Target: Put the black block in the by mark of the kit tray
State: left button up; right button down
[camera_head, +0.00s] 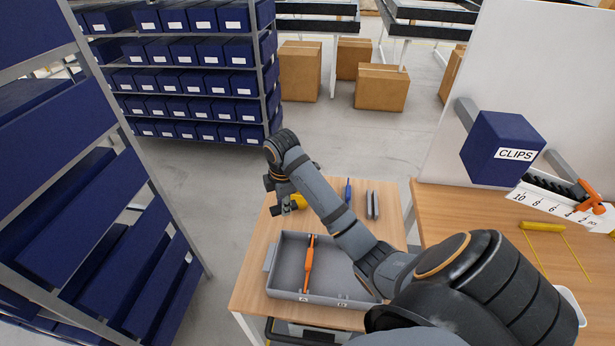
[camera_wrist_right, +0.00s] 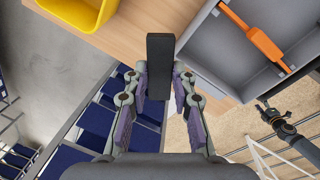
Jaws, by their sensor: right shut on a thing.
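The black block (camera_wrist_right: 160,62) is upright between the two fingers of my right gripper (camera_wrist_right: 157,88) in the right wrist view. My right gripper (camera_head: 284,206) is shut on it, above the table's left side, behind the kit tray. The grey kit tray (camera_head: 287,266) lies on the wooden table and has dividers. An orange tool (camera_head: 308,264) lies in it; the tray also shows in the wrist view (camera_wrist_right: 212,58). Small labels on its front wall are too small to read. A dark arm-like shape at the wrist view's right edge may be my left arm; its jaws are unclear.
A yellow bin (camera_wrist_right: 78,10) stands close to the block. A blue item (camera_head: 347,190) and grey pieces (camera_head: 372,203) are farther back on the table (camera_head: 252,285). Blue-bin shelving (camera_head: 90,215) stands left. My right arm covers the tray's right part in the head view.

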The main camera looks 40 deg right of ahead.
pick_arm(q)
jog(key=o, duration=0.4)
jog(key=s+r+p, duration=0.1)
jog(key=r, duration=0.1)
jog(key=r+p, duration=0.2)
jog(key=s+r+p, duration=0.1)
jog(key=r+p, duration=0.1)
jog(key=shift+s+a+r, duration=0.1)
jog(key=shift+s+r, duration=0.2)
jog(key=shift+c, duration=0.2)
pick_arm(e)
jog(key=s+a+m, duration=0.3)
jog(key=s+a, duration=0.1)
jog(key=s, duration=0.1)
jog(key=m+g+p, duration=0.1)
jog(key=m+p, duration=0.2)
jog(key=p, duration=0.1)
send_over(292, 267)
notch_tip(292, 267, down, 7)
jog(key=shift+f, duration=0.35)
notch_tip(292, 267, down, 4)
jog(key=shift+a+r+p, duration=0.1)
jog(key=shift+r+p, duration=0.1)
jog(key=shift+p, duration=0.4)
pick_arm(q)
notch_tip(292, 267, up, 5)
jog(key=shift+w+a, duration=0.1)
jog(key=shift+w, duration=0.05)
pick_arm(e)
jog(key=shift+f, duration=0.2)
